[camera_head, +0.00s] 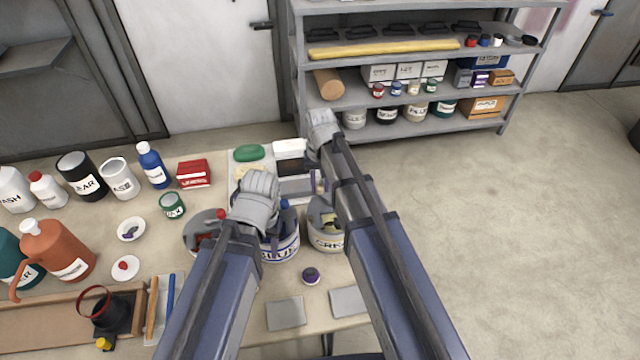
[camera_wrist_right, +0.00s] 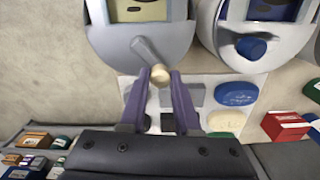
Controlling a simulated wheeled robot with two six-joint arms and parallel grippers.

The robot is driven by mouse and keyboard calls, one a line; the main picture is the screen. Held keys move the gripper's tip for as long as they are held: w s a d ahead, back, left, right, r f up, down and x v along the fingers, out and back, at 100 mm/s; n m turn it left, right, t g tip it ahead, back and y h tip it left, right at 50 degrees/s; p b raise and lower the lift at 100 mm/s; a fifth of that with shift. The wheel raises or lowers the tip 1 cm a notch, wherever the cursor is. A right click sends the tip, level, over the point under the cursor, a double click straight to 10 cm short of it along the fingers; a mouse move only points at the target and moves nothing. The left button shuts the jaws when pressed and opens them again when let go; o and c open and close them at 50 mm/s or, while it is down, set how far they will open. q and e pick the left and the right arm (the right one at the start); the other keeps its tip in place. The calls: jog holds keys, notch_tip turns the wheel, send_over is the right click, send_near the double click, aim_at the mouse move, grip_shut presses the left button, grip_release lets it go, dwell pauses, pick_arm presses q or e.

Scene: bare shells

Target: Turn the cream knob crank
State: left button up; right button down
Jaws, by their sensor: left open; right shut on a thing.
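The cream knob (camera_wrist_right: 160,75) sits at the end of a short grey crank arm (camera_wrist_right: 145,50) on the front of a round grey tub (camera_wrist_right: 113,42). In the head view this tub, with a cream label (camera_head: 326,241), stands at the table's right side, partly behind my right arm. My right gripper (camera_wrist_right: 160,85) has its purple fingers on either side of the cream knob and is shut on it; in the head view its fingers (camera_head: 318,182) are mostly hidden. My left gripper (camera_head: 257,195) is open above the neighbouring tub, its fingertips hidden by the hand.
A tub with a blue label (camera_head: 281,250) and blue knob (camera_wrist_right: 251,47) stands close beside the cream one. A tub with a red knob (camera_head: 221,214) is further left. Bottles and cans crowd the table's left.

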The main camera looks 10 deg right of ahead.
dwell(0.4)
